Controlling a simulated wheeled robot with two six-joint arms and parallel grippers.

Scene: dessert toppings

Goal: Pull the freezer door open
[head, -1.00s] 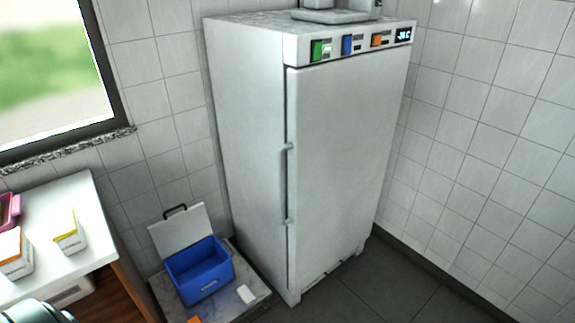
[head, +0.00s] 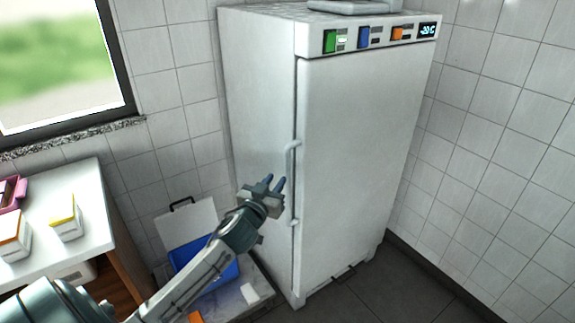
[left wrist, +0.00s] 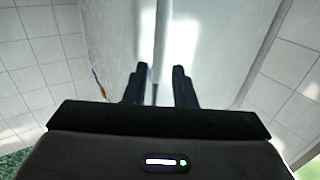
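The white freezer (head: 350,160) stands upright in the corner with its door shut. Its long vertical handle (head: 290,185) is on the left edge of the door. My left gripper (head: 275,182) is open and empty, just left of the handle in the head view, with its two fingers pointing up toward it. In the left wrist view the two dark fingers (left wrist: 156,85) are apart, with the pale freezer front (left wrist: 215,40) beyond them. No contact with the handle can be made out. My right gripper is not in view.
A blue cooler box (head: 190,255) with its white lid raised is on a low slab left of the freezer, partly behind my left arm. A white counter (head: 95,215) with small cartons (head: 65,222) is at the left. Dark floor (head: 385,290) lies clear before the freezer.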

